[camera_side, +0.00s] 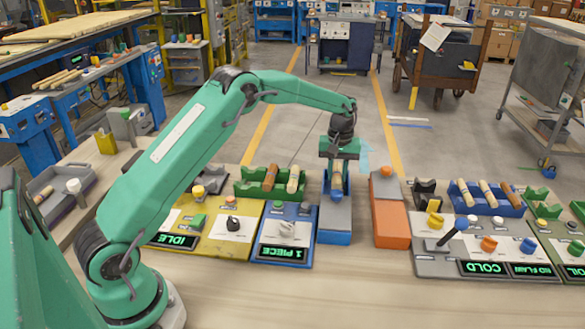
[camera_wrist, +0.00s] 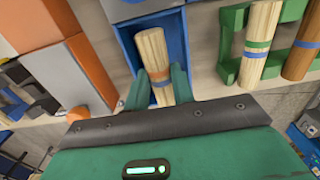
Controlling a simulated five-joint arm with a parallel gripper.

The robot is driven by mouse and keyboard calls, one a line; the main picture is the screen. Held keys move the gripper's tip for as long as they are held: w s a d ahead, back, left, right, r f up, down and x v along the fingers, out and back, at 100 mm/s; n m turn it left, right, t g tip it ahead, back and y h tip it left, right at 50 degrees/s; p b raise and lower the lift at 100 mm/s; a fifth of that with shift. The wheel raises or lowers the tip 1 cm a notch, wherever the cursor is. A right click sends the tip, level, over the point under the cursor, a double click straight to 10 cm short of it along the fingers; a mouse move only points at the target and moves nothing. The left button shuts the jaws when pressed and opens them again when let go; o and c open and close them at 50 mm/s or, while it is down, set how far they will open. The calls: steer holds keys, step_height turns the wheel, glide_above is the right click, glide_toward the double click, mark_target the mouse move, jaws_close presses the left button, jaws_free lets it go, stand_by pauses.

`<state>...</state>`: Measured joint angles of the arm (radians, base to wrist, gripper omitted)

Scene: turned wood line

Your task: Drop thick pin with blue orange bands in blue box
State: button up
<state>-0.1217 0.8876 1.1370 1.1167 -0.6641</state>
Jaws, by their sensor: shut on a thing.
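My gripper (camera_side: 337,180) is shut on a thick pale wooden pin (camera_side: 337,173). In the wrist view the fingers of my gripper (camera_wrist: 160,87) stand on either side of this pin (camera_wrist: 153,52), near its orange and blue bands. The blue box (camera_side: 337,238) is below my gripper in the side view. In the wrist view the blue wall of the box (camera_wrist: 126,45) shows beside the pin, and the pin is over the open part. I cannot tell how far the pin reaches into it.
A green rack (camera_side: 244,188) with two pins (camera_side: 293,178) stands left of the box. An orange box (camera_side: 391,228) stands close on the right. A blue rack (camera_side: 458,200) with several pins is further right. Panels with knobs and displays line the bench; its front is clear.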

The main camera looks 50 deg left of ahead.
steer(key=shift+f, duration=0.15)
steer(key=o, duration=1.1)
steer(key=shift+c, duration=0.2)
steer(key=shift+r, duration=3)
steer(key=shift+r, duration=0.1)
